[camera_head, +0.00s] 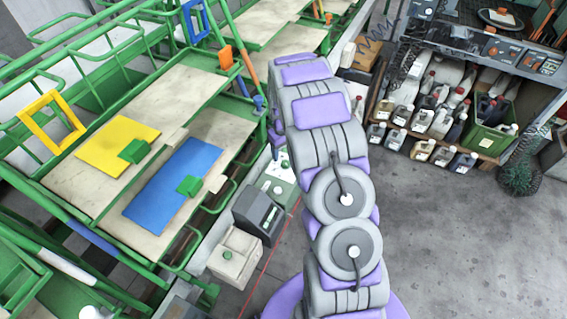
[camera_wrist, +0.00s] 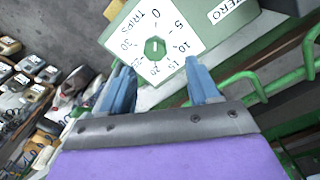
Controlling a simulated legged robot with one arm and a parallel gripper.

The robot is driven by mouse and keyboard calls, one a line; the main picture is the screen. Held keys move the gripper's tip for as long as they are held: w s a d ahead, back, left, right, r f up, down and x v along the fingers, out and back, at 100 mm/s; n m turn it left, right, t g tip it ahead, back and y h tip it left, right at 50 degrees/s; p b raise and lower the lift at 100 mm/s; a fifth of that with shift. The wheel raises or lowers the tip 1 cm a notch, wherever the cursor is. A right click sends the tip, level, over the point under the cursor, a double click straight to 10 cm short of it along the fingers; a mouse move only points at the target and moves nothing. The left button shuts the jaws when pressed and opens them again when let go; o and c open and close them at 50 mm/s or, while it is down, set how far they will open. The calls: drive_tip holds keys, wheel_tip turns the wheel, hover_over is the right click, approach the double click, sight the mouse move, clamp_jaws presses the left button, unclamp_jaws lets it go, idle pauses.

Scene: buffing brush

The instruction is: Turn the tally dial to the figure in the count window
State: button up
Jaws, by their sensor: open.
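The tally dial (camera_wrist: 178,22) is a white face marked TRIPS, with figures from 0 to 30 around a green knob (camera_wrist: 154,48). A small pale mark on the knob seems to point toward 0. My gripper (camera_wrist: 161,68) is open, its two blue fingers apart on either side of the dial's lower edge, with the knob beyond the gap between them. Nothing is between the fingers. In the head view a white panel with green parts (camera_head: 277,188) stands beside my arm, which hides most of my gripper. I cannot make out a count figure.
A ZERO label (camera_wrist: 232,10) sits on the green housing beside the dial. A dark box (camera_head: 258,213) and a pale box with a green button (camera_head: 235,257) stand near the green racks. Shelved bottles (camera_head: 425,120) are at right. The floor right of my arm is clear.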

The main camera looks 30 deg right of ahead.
sight(286, 162)
drive_tip(key=f, duration=0.3)
drive_tip(key=d+f+b, duration=0.1)
drive_tip(key=f, duration=0.2)
drive_tip(key=shift+d+f, duration=0.1)
drive_tip(key=shift+d, duration=0.1)
drive_tip(key=shift+a+f, duration=0.15)
drive_tip(key=shift+a, duration=0.4)
drive_tip(key=shift+d, duration=0.3)
drive_tip(key=c, duration=0.6)
drive_tip(key=shift+a, duration=0.1)
drive_tip(key=c, duration=0.4)
drive_tip(key=shift+c, duration=0.2)
